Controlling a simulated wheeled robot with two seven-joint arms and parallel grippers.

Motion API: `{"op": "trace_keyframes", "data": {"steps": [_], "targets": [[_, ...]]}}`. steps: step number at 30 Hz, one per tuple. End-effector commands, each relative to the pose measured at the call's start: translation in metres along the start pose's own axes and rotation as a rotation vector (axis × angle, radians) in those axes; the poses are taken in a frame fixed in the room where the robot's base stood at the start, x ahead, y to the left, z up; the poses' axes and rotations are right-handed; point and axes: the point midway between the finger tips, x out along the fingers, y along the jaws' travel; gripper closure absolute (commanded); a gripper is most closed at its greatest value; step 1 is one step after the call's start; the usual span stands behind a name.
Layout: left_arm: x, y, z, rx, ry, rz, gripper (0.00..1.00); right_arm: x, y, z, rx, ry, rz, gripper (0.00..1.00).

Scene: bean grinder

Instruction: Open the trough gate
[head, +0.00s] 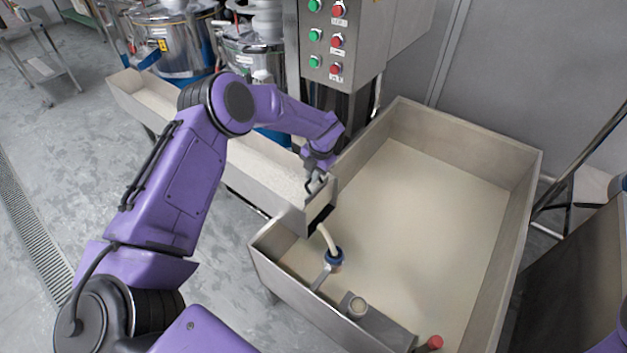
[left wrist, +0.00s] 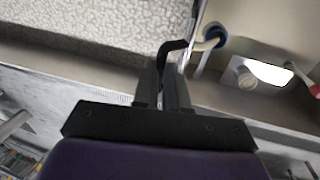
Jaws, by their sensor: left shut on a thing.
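The long metal trough (head: 255,178) holds pale, foamy-looking material and ends over the near left wall of a large tank. My left gripper (head: 314,183) is at that end of the trough, above its rim. In the left wrist view my gripper (left wrist: 165,88) is shut on a thin black bent handle (left wrist: 172,47), which seems to belong to the trough gate. The gate plate itself is mostly hidden. In the head view a dark opening (head: 320,216) shows at the trough's end. My right gripper is not in view.
The wide metal tank (head: 520,215) holds cream-coloured liquid. A cream band, stream or pipe, runs from the trough end to a blue-ringed fitting (head: 334,258). A red-ended part (head: 430,343) is at the tank's near edge. A button cabinet (head: 335,40) stands behind.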

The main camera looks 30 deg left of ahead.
Motion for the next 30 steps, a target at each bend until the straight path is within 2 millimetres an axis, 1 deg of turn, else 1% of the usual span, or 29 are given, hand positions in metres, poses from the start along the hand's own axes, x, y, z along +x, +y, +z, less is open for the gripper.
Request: {"op": "trace_keyframes", "data": {"steps": [1,8,9,10,17,20,23,30], "targets": [[-0.004,0.001,0.002,-0.001,-0.004,0.000,1.00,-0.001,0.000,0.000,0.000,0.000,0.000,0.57],[-0.005,0.001,0.003,-0.001,-0.007,0.002,1.00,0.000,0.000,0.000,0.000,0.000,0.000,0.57],[-0.005,0.001,0.003,-0.001,-0.007,0.002,0.81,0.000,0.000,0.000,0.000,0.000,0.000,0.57],[-0.005,0.001,0.003,-0.001,-0.007,0.002,0.77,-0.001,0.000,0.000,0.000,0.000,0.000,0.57],[-0.004,0.001,0.002,-0.001,-0.004,0.001,0.77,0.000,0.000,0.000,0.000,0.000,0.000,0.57],[-0.007,0.001,0.002,-0.001,-0.005,0.001,0.77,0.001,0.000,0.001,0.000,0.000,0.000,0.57],[-0.022,0.001,0.002,-0.001,-0.007,0.001,0.77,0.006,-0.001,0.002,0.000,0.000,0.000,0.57],[-0.079,0.000,0.002,-0.002,-0.009,0.001,0.77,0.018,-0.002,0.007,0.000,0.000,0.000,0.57]]}}
